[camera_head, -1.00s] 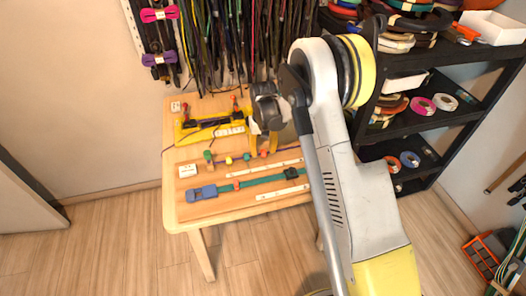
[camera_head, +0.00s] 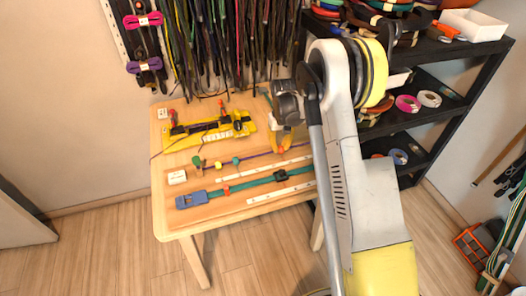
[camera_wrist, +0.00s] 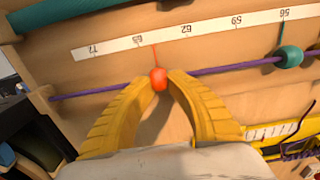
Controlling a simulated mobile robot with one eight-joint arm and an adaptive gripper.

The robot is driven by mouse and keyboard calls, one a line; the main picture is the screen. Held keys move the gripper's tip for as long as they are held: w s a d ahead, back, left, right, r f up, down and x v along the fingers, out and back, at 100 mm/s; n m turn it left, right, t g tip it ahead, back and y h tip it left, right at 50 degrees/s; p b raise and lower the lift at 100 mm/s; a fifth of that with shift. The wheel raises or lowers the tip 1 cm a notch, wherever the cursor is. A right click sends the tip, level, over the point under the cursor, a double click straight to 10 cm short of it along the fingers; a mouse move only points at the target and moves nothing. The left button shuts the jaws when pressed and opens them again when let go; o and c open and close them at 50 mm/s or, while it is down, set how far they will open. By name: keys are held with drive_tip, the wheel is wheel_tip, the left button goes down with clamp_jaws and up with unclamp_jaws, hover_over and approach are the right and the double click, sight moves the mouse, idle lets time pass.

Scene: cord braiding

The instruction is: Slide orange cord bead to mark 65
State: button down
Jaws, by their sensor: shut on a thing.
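The orange bead (camera_wrist: 158,79) sits on the purple cord (camera_wrist: 108,92) in the wrist view. The two yellow fingertips of my gripper (camera_wrist: 160,80) are closed on it from either side. A thin orange pointer line runs from the bead up to the white scale strip (camera_wrist: 213,31), whose numbers are upside down. The pointer's tip lies between the label 62 and the label that seems to read 65, nearer the latter. In the head view my gripper (camera_head: 281,143) is over the right part of the cord, and the bead there is hard to make out.
A teal bead (camera_wrist: 288,57) is on the same cord, apart from the orange bead. A wooden end post (camera_wrist: 40,105) holds the cord's other end. A yellow tool (camera_head: 208,132) lies behind on the table (camera_head: 165,215). A blue clamp (camera_head: 190,200) with a teal strap lies in front.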

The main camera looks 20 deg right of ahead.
drive_tip(key=shift+d, duration=1)
drive_tip(key=c, duration=1.3)
unclamp_jaws()
wheel_tip(320, 180, up, 12)
